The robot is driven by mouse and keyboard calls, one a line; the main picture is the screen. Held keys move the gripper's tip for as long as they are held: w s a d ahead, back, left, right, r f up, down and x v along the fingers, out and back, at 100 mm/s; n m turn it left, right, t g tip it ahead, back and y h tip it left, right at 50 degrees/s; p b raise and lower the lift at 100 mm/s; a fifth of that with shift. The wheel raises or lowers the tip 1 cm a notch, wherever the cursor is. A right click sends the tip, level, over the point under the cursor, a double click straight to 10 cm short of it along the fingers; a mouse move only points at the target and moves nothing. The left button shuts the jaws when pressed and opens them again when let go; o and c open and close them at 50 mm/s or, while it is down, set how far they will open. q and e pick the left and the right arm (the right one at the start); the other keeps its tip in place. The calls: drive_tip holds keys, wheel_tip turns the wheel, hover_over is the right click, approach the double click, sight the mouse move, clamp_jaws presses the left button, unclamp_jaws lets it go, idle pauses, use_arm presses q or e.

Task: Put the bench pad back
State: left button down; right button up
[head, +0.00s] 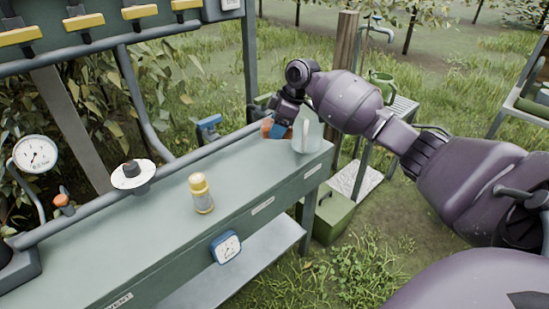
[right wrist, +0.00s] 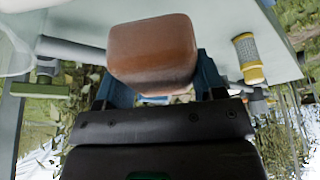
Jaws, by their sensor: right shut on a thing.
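The bench pad looks like a brown-orange block with rounded edges (right wrist: 152,50); it is large in the right wrist view, and a small part of it shows in the head view (head: 267,128). My right gripper (head: 279,127) is shut on it, with a blue finger on either side in the right wrist view. The gripper is at the far right end of the green-grey bench (head: 120,235), beside a pale translucent jug (head: 308,137). I cannot tell whether the pad touches the bench top. My left gripper is not in view.
A yellow-capped bottle (head: 201,195) stands mid-bench. A white disc on a dark knob (head: 132,174) and a blue clamp-like part (head: 209,128) are along the back rail. The bench top around the bottle is clear.

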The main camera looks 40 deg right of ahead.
hover_over(273, 164)
drive_tip(key=f, duration=0.3)
drive_tip(key=s+d+f, duration=0.1)
drive_tip(key=f, duration=0.1)
drive_tip(key=shift+b, duration=0.4)
drive_tip(key=shift+f, duration=0.5)
wheel_tip(273, 164, down, 5)
drive_tip(key=shift+f+b, duration=0.1)
drive_tip(key=shift+b, duration=0.7)
drive_tip(key=o, duration=0.9)
